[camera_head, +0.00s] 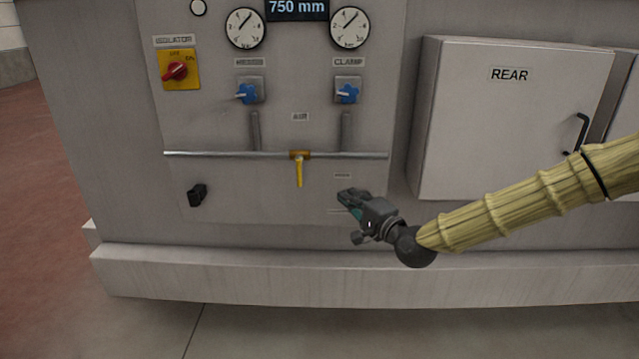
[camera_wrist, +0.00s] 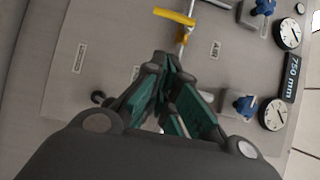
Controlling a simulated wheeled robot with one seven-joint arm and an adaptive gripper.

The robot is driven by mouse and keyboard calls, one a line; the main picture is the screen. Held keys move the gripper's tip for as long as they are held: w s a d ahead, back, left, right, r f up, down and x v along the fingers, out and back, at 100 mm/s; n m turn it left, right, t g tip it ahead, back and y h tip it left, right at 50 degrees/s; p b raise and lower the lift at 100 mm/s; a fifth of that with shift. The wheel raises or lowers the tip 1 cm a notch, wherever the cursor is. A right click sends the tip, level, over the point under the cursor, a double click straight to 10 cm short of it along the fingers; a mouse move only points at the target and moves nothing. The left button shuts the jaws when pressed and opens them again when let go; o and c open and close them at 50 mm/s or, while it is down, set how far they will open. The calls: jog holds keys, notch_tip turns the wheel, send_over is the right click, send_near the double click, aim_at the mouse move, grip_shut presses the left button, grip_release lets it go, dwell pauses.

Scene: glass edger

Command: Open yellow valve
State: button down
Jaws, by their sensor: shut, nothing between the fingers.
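The yellow valve (camera_head: 299,171) sits on a horizontal grey pipe, under the AIR label. Its lever hangs straight down, across the line of the pipe. In the wrist view the yellow lever (camera_wrist: 174,16) shows at the top, beyond my fingers. My gripper (camera_head: 347,197) is shut and empty. In the head view it appears to the right of the lever and a little lower, apart from it. In the wrist view the dark fingers with green pads (camera_wrist: 160,62) point towards the panel.
Two blue knobs (camera_head: 248,93) (camera_head: 347,94) sit above the pipe (camera_head: 225,153). A red isolator switch (camera_head: 175,71) is at upper left and a black knob (camera_head: 197,195) at lower left. The REAR cabinet (camera_head: 510,120) juts out at right. A ledge (camera_head: 240,275) runs along the bottom.

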aim_at(299, 172)
jog(key=s+a+p+x, duration=0.1)
jog(key=a+p+x, duration=0.1)
jog(key=x, duration=1.1)
jog(key=shift+s+a+p, duration=0.25)
jog(key=shift+p, duration=0.55)
jog(key=shift+a+f+b, duration=0.1)
jog(key=shift+f+b, duration=0.1)
jog(key=shift+b, duration=0.45)
